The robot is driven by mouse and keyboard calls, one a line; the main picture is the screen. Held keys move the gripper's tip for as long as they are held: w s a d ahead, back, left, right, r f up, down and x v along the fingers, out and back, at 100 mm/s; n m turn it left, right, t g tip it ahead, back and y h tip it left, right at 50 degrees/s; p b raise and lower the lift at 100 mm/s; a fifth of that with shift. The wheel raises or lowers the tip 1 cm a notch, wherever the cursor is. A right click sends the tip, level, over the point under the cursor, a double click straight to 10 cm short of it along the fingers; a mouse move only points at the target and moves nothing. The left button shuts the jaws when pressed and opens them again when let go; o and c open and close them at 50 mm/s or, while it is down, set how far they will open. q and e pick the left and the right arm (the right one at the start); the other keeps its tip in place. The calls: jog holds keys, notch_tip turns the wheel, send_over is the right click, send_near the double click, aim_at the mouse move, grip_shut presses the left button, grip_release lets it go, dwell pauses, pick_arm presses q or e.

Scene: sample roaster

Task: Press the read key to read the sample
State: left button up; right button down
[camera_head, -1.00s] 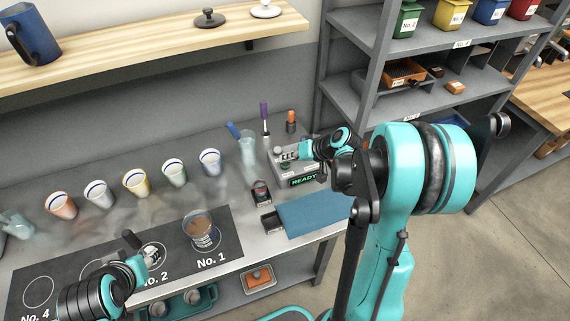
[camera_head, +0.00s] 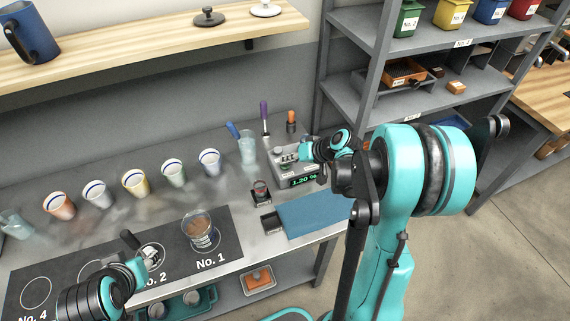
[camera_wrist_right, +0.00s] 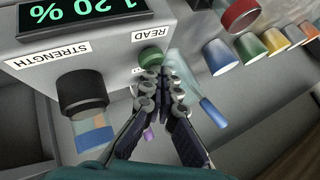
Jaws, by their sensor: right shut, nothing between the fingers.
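The meter (camera_head: 290,170) is a grey box at the back right of the bench, and its display (camera_head: 304,181) shows a green "1.20 %". In the right wrist view the display (camera_wrist_right: 85,12) reads "1 20 %" in part. The green read key (camera_wrist_right: 151,57) sits beside the READ label, with a black STRENGTH knob (camera_wrist_right: 82,93) to its left. My right gripper (camera_wrist_right: 157,73) is shut and empty, its tips at the key; whether they touch cannot be told. In the head view my right gripper (camera_head: 296,153) is at the meter. My left gripper (camera_head: 147,262) is over the mat by No. 2; its fingers are unclear.
A small dark-red cup (camera_head: 260,188) stands left of the meter, with a blue cloth (camera_head: 312,215) in front. A glass (camera_head: 247,148) holding a blue-handled tool stands behind. A filled glass (camera_head: 199,230) sits at No. 1 on the dark mat (camera_head: 222,255). Several coloured cups line the back.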

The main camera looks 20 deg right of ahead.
aim_at(287, 166)
jog(key=shift+f, duration=0.15)
dwell(0.3)
jog(key=shift+r+p, duration=0.75)
jog(key=shift+r, duration=0.35)
notch_tip(287, 166, up, 5)
jog(key=p, duration=0.4)
dwell(0.4)
